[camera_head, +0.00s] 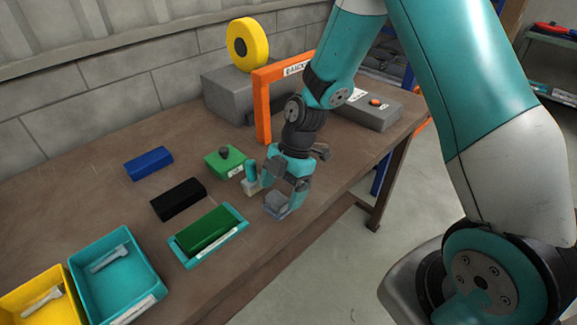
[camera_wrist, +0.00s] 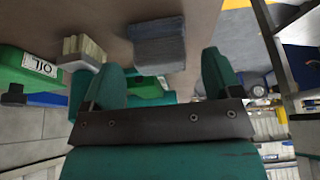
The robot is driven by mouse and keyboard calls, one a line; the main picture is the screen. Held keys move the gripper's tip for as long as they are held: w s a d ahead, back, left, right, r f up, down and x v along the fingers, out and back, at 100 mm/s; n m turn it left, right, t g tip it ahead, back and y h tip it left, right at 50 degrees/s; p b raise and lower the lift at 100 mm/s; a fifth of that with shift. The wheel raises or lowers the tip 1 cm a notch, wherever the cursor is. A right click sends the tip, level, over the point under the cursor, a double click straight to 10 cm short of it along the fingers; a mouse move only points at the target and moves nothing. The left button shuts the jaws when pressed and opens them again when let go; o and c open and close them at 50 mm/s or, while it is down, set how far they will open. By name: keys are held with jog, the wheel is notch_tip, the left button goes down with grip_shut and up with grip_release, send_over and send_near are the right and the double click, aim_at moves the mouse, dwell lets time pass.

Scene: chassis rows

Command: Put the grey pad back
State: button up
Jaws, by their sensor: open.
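A small grey pad (camera_head: 276,204) lies on the brown bench near its front edge. In the wrist view the pad (camera_wrist: 158,46) shows ahead of the fingers and between their lines, a little toward the left finger. My gripper (camera_head: 284,183) points down just above and behind the pad, with its teal fingers apart. The wrist view shows the two open fingers (camera_wrist: 164,82) with nothing between them. Part of the pad is hidden by the gripper in the head view. I cannot tell the exact gap between fingertips and pad.
A teal-handled brush (camera_head: 251,180) stands close left of my gripper. Near it are a green oil box (camera_head: 225,162), a teal tray (camera_head: 238,232) with a green block, black (camera_head: 178,200) and blue (camera_head: 148,163) blocks. An orange frame (camera_head: 263,112) stands behind. Bare bench lies right of the tray.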

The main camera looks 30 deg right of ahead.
jog(key=v, duration=0.8)
jog(key=s+a+r+m, duration=0.4)
jog(key=s+r+m, duration=0.2)
jog(key=s, duration=0.4)
jog(key=s+a+r+m+t, duration=0.1)
jog(key=s+a+r+m, duration=0.3)
jog(key=s+r+m, duration=0.3)
jog(key=s+m, duration=0.1)
jog(key=s, duration=0.2)
jog(key=shift+a+r+m+b, duration=0.15)
jog(key=shift+a+m+b, duration=0.15)
jog(key=shift+a+b, duration=0.1)
jog(key=shift+c, duration=0.5)
